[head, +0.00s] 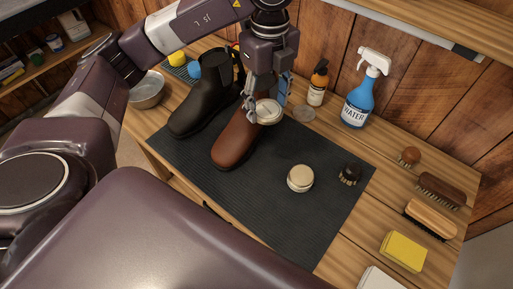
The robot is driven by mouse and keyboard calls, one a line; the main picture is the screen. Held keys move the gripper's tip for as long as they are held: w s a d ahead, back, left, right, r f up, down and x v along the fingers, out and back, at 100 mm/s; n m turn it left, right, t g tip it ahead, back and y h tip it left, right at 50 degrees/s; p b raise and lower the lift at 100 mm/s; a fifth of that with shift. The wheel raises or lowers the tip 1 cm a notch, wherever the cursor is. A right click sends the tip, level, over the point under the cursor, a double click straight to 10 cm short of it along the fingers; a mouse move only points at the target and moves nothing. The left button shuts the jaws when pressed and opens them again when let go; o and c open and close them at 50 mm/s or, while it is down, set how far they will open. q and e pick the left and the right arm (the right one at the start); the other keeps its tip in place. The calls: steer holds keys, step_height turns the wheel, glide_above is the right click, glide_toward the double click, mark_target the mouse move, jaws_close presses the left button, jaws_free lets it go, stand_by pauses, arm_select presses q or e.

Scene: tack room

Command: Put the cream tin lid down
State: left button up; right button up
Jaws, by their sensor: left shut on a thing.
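The cream tin lid (269,113) is a pale round disc held low between the fingers of my left gripper (268,97), which is shut on it. It hangs in front of the upper part of the brown boot (234,144) and hides some of it. I cannot tell whether it touches the boot. The cream tin (300,179), round and pale-topped, stands on the dark ribbed mat (290,224), lower and to the right of the lid. My right gripper is not in view.
A black boot (203,97) stands left of the brown one. A small round brush (349,174) is right of the tin. Brushes and a yellow sponge (403,251) line the right. The mat's front is clear.

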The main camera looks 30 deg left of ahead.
arm_select(q)
steer(key=n, duration=0.3)
steer(key=shift+w+a+r, duration=0.1)
steer(key=shift+f, duration=0.25)
steer(key=p, duration=0.2)
glide_above(264, 159)
step_height(264, 159, down, 14)
steer(key=shift+f, duration=0.1)
step_height(264, 159, down, 5)
steer(key=shift+f+p, duration=0.1)
steer(key=shift+p, duration=0.55)
steer(key=shift+f+b, duration=0.45)
steer(key=shift+f, duration=0.05)
steer(key=o, duration=0.8)
